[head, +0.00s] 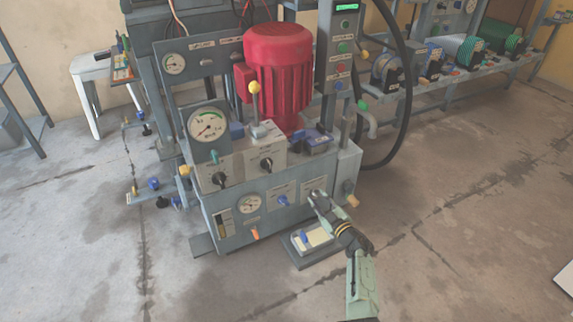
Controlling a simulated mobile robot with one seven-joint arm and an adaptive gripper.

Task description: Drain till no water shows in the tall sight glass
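A grey tank unit stands in the middle of the head view. On the left of its front face is a narrow upright sight glass (221,223) in a dark frame. Its contents are too small to make out, so I cannot tell whether water shows. An orange handle (255,234) sits low on the front, and a blue knob (282,200) sits higher. A blue-handled part (304,237) shows at a shallow tray (318,236) on the floor. My gripper (316,194) is at the right of the front face, above the tray. Its fingers are too small to judge.
A red motor (278,75), gauges (208,126) and black knobs (266,164) crowd the top of the unit. A black hose (407,90) loops down on the right. Low blue-handled valves (153,184) stand at left. The floor at right is open.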

